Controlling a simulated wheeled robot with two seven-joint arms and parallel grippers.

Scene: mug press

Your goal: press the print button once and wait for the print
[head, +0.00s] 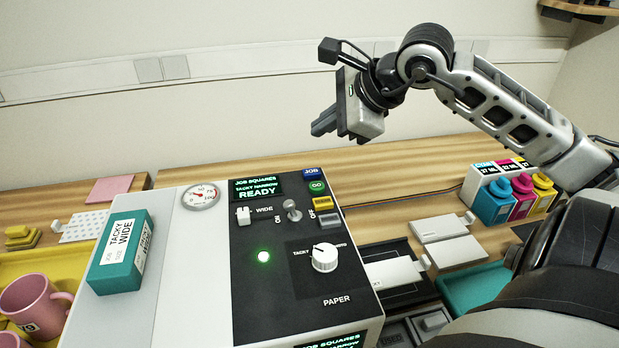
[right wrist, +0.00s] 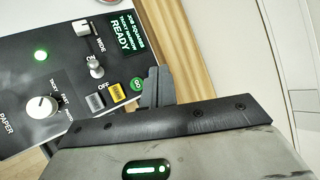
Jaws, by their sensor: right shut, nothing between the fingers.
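The press (head: 170,250) has a black control panel (head: 250,300) on its right side. Its display (head: 256,188) reads JOB SQUARES, TACKY NARROW, READY. At the panel's right edge are a blue JOB button (head: 312,172), a round green GO button (head: 317,187), a yellow button (head: 323,203) and a grey button (head: 329,219). No button is labelled print. My right gripper (head: 323,122) is shut and empty, above and behind the buttons, apart from them. In the right wrist view its fingers (right wrist: 155,88) appear beside the green GO button (right wrist: 136,84). My left gripper is not in view.
A teal TACKY WIDE box (head: 122,250) lies on the press. A gauge (head: 201,195), metal toggle (head: 292,211), white slider (head: 243,216), lit green lamp (head: 263,256) and white knob (head: 324,257) are nearby. Ink bottles (head: 493,203) stand at right; pink mugs (head: 35,300) at left.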

